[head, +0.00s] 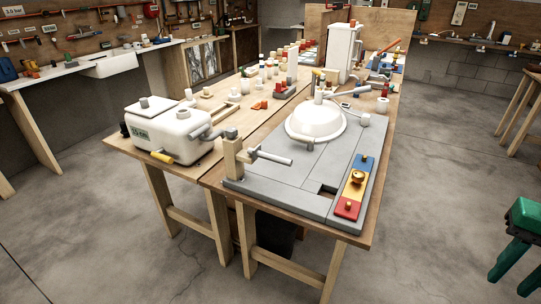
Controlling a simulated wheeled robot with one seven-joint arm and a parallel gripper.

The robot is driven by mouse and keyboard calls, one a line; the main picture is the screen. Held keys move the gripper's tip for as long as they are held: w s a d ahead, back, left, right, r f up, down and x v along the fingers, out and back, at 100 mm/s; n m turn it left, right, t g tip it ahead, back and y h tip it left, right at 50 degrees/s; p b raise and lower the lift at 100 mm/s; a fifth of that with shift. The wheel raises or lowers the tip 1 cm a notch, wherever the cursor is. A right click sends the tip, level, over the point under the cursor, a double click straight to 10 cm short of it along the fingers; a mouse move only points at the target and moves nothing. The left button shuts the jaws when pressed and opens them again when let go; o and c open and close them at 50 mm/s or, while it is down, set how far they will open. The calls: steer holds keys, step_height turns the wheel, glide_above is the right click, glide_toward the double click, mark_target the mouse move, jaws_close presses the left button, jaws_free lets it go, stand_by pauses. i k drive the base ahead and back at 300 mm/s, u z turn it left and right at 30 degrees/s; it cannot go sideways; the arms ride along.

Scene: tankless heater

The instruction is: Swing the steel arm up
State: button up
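Two grey metal arms show on the central workbench in the head view, and I cannot tell for sure which is the steel arm. The other is a thin grey arm (347,94) that rises slightly to the right from a post behind the white dome-shaped bowl (316,122). My gripper is not in view.
The grey board (285,177) carries a red, yellow and blue strip (355,187). A white tank (168,130) stands left of the post. Small items crowd the bench's far half. A green stool-like object (522,217) stands at right. Floor around the bench is mostly clear.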

mark_target(256, 153)
steer(key=u, duration=2.75)
steer(key=k, duration=1.1)
steer(key=z, duration=1.15)
steer(key=i, duration=0.95)
